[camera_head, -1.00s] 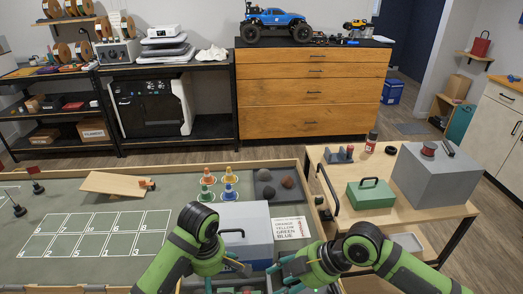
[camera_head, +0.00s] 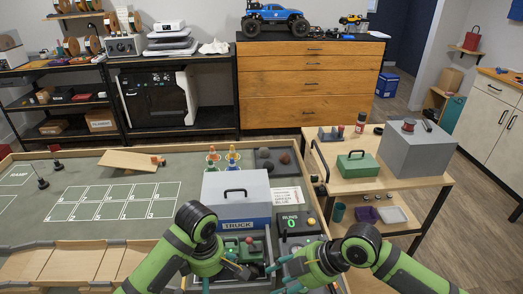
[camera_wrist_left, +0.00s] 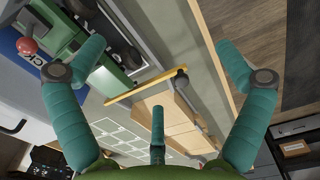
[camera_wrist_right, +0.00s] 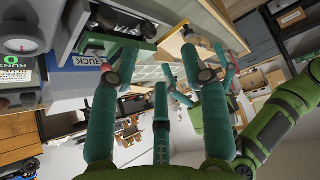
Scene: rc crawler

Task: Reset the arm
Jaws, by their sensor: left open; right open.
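My left gripper (camera_head: 245,270) and right gripper (camera_head: 283,272) are side by side at the bottom middle of the head view, low over the near edge of the table. The right wrist view shows my right fingers (camera_wrist_right: 158,85) spread and empty. Just beyond them are a green part with a red ball knob (camera_head: 249,240), also in the left wrist view (camera_wrist_left: 27,46), and a dark panel reading RUNS 0 (camera_head: 292,223). Whether any finger touches these cannot be told.
A grey lidded box marked TRUCK (camera_head: 237,192) stands beyond my grippers. The table (camera_head: 110,225) carries a number grid, a wooden ramp (camera_head: 130,161) and cones (camera_head: 232,156). A wooden cart (camera_head: 350,183) with a green toolbox (camera_head: 357,164) and a grey box (camera_head: 412,152) stands right.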

